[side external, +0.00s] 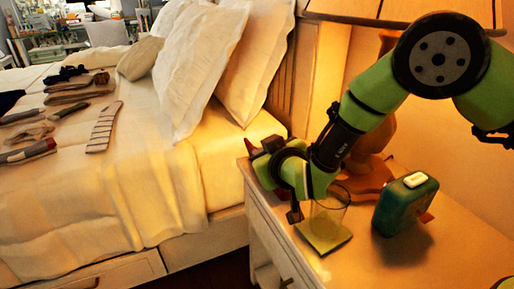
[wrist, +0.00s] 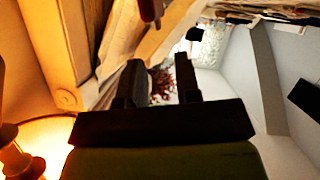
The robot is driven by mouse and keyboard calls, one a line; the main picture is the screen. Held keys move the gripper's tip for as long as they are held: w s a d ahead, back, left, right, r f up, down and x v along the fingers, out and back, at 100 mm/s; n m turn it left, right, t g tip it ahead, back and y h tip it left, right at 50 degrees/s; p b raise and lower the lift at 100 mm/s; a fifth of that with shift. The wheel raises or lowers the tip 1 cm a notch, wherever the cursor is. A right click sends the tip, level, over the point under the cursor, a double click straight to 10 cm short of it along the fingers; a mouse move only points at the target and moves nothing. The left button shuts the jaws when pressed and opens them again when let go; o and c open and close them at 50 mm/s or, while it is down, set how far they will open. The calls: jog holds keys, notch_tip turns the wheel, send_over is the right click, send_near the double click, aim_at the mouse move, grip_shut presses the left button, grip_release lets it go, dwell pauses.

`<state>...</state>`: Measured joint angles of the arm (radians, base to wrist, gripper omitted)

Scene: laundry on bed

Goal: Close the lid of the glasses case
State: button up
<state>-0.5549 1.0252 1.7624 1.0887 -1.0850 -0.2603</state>
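I cannot clearly make out a glasses case or its lid. A dark red object (side external: 273,144) shows beside my gripper at the nightstand's far-left corner, mostly hidden by it. A dark red, rounded end (wrist: 150,9) also shows at the top of the wrist view, beyond the fingertips. Either may be part of the case, but I cannot tell. My gripper (side external: 262,158) is low at the nightstand's left edge. In the wrist view its two dark fingers (wrist: 161,82) are apart with nothing between them.
A clear glass (side external: 329,211) stands on a green square (side external: 323,240) close to my gripper. A dark green box (side external: 404,207) with a pale top piece is to its right, before the lamp (side external: 382,150). The nightstand's front right (side external: 400,265) is clear. Clothes lie on the bed (side external: 130,190).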

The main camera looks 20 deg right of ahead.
jog(key=x, duration=0.7)
jog(key=shift+w+f, duration=0.1)
jog(key=shift+w, duration=0.15)
